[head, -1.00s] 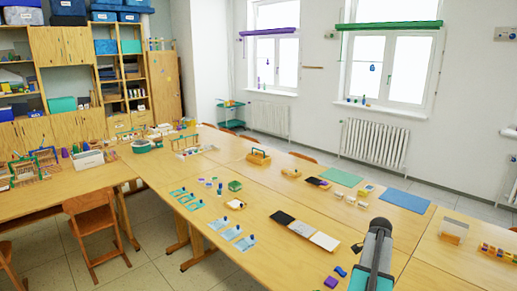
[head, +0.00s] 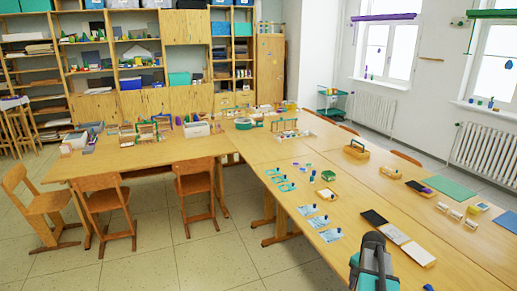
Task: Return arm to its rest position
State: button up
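My arm shows at the bottom right of the head view as a dark grey and teal link over the near table. My gripper's fingertips cannot be made out, so I cannot tell whether it is open or shut or holds anything. The long wooden table (head: 293,255) lies under and beside the arm. A black, grey and white row of panels (head: 396,235) lies on the table just beyond the arm.
Several blue cards (head: 331,235) lie left of the arm. A wooden basket (head: 356,149) stands farther back. Wooden chairs (head: 104,205) stand at the left table's front. Shelves (head: 140,60) line the back wall. The tiled floor (head: 190,262) at lower left is clear.

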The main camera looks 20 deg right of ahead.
jog(key=w+a+f+n, duration=0.15)
jog(key=a+n, duration=0.35)
jog(key=a, duration=0.8)
jog(key=w+a+f+n, duration=0.15)
jog(key=a+n, duration=0.35)
jog(key=a, duration=0.7)
jog(key=w+a+f+n, duration=0.1)
jog(key=a+f+n, duration=0.3)
jog(key=a, duration=0.9)
jog(key=s+f+n+g+b, duration=0.1)
jog(key=s+f+g+b, duration=0.4)
jog(key=s+f, duration=1.9)
jog(key=s+b, duration=0.2)
jog(key=shift+s+f+g+y+b, duration=0.15)
jog(key=shift+f+g+y+b, duration=0.15)
jog(key=shift+f+b, duration=0.1)
